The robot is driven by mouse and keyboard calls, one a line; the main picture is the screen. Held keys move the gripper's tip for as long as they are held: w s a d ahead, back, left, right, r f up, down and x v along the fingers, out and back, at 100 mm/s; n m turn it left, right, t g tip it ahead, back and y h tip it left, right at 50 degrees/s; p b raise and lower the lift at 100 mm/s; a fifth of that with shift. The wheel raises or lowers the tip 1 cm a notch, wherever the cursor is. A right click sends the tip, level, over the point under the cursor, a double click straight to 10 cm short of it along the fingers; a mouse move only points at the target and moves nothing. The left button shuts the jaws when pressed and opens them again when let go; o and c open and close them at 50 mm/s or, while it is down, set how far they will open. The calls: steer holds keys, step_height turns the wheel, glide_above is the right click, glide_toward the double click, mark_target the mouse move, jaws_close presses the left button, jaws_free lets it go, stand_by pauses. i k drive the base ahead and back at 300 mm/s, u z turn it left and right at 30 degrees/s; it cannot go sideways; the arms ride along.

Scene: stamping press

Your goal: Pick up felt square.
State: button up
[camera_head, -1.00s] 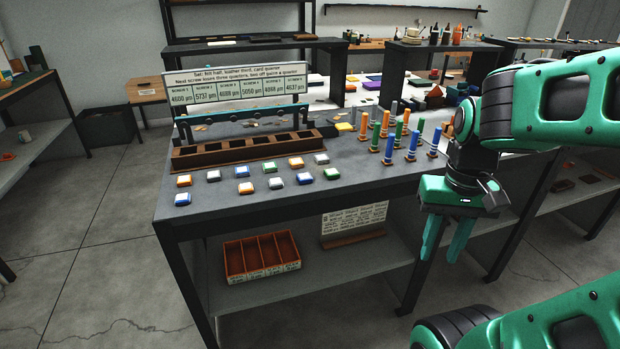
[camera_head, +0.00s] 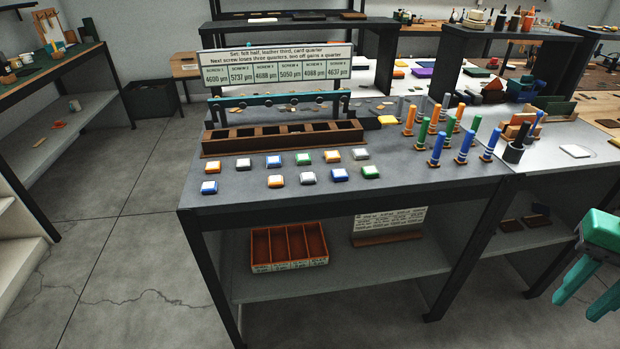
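Several small square pieces with orange, white, blue and green tops lie in two rows on the front of the dark table (camera_head: 420,180). Among them are a blue one (camera_head: 273,161), an orange one (camera_head: 276,181) and a green one (camera_head: 371,171). I cannot tell which, if any, is the felt square.
A sign (camera_head: 275,66) stands behind the tray. A red-brown divided bin (camera_head: 290,245) and a card on a stand (camera_head: 388,228) are on the lower shelf. Floor at left is clear.

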mark_target(308, 177)
steer(key=z, duration=0.05)
steer(key=i, duration=1)
steer(key=u, duration=0.05)
